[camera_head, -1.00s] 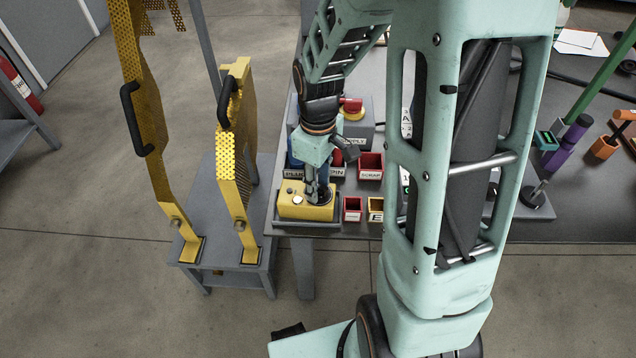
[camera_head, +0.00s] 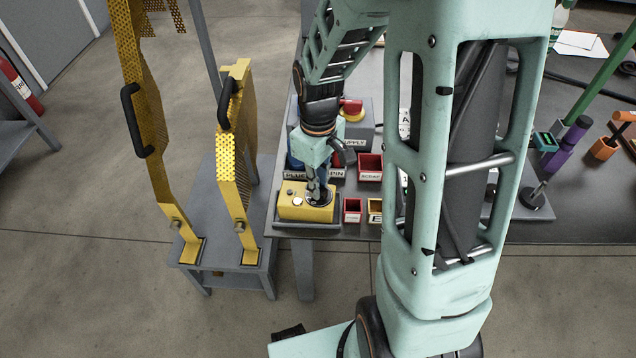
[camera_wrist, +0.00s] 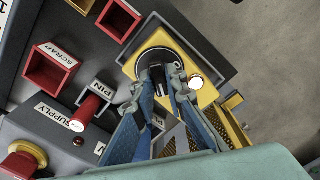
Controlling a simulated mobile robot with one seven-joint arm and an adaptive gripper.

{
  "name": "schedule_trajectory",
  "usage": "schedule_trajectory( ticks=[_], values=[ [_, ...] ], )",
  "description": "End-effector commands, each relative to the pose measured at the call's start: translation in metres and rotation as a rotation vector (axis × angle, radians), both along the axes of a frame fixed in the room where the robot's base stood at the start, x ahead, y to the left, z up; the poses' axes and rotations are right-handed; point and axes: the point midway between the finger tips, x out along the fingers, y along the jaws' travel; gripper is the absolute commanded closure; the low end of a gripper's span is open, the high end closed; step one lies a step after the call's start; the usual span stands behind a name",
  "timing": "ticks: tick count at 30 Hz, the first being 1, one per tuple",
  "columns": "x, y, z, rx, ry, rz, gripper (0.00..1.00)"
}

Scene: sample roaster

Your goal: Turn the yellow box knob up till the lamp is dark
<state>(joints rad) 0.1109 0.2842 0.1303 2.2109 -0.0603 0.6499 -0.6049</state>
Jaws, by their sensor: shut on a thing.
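The yellow box (camera_head: 294,208) sits at the table's near left corner; it also shows in the wrist view (camera_wrist: 127,67). Its round black knob (camera_wrist: 152,42) is at my fingertips, and the fingers cover part of it. My gripper (camera_wrist: 161,74) points down onto the box and is shut on the knob; in the head view, my gripper (camera_head: 318,196) stands over the box's right part. A round lamp (camera_wrist: 196,82) on the box's face, beside the knob, looks bright white with a warm rim. The knob's marks are too small to read.
Red bins (camera_head: 370,167) and a small red box (camera_head: 353,209) stand right of the yellow box. A grey box with a red button (camera_head: 351,105) is behind. Yellow perforated guards (camera_head: 235,165) rise at the left. Bare floor lies in front.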

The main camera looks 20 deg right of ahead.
Motion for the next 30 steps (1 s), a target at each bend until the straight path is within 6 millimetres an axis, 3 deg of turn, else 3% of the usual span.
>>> schedule_trajectory(
  ticks=[18,30],
  values=[
    [0.0008,-0.0009,0.0009,0.000,-0.001,-0.489,1.00],
    [0.0009,-0.0015,0.0005,0.000,-0.001,-0.648,1.00]
  ],
)
